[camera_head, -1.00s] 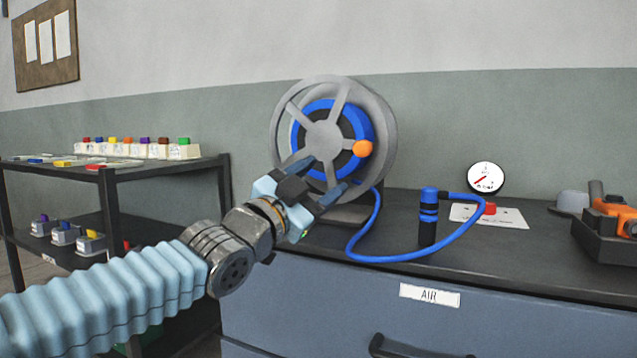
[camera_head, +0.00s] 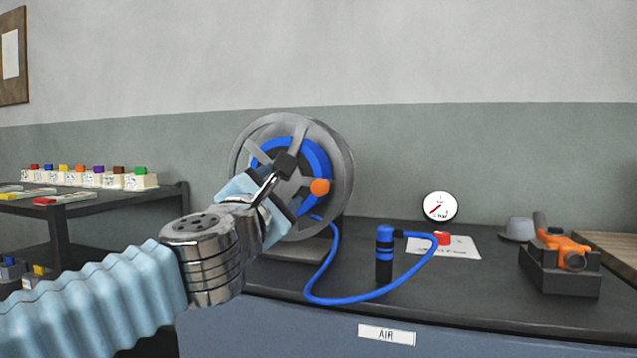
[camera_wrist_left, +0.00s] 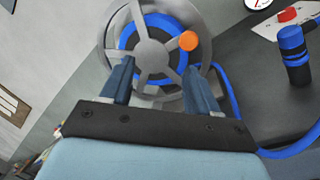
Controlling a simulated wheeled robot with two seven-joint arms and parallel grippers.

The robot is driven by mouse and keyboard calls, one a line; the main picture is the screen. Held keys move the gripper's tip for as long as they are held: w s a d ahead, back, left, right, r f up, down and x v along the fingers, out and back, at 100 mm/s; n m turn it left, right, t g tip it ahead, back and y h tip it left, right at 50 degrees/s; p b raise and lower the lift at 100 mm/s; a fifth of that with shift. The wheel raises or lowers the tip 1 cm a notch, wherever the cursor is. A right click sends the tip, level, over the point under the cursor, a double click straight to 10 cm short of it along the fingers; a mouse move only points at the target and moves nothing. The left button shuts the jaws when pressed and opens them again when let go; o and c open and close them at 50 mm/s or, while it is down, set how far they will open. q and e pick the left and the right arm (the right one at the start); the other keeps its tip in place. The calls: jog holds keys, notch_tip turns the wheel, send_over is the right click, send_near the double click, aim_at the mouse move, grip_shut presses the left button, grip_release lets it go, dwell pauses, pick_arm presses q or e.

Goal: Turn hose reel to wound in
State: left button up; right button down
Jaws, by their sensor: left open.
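The hose reel (camera_head: 340,165) stands on the dark bench top, a grey spoked wheel with blue hose wound inside. Its orange knob (camera_head: 320,187) sits at the right of the hub; the knob also shows in the left wrist view (camera_wrist_left: 189,41). My left gripper (camera_head: 290,170) is in front of the reel, its body covering the lower left of the wheel. In the left wrist view its two fingers (camera_wrist_left: 153,84) are apart with nothing between them, and the knob is just beyond and above the right finger. I cannot tell whether a finger touches the reel. My right gripper is not in view.
Blue hose (camera_head: 345,301) loops over the bench to an upright black and blue nozzle (camera_head: 384,262). A gauge (camera_head: 440,206), a red button (camera_head: 443,238) and an orange tool in a dark holder (camera_head: 560,275) stand further right.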

aim_at(318, 189)
pick_arm(q)
jog(key=w+d+n+p, duration=0.1)
jog(key=w+d+n, duration=0.1)
jog(key=w, duration=0.1)
jog(key=w+d+f+n+g+p, duration=0.1)
jog(key=w+d+n, duration=0.1)
jog(key=w, duration=0.2)
jog(key=w+d+n+g+p, duration=0.1)
jog(key=w+d+n, duration=0.1)
jog(key=w, duration=0.1)
jog(key=shift+w+f, duration=0.15)
jog(key=shift+w, duration=0.15)
jog(key=shift+w+d+p, duration=0.1)
jog(key=shift+w+p, duration=0.25)
jog(key=shift+w, duration=0.35)
grip_shut()
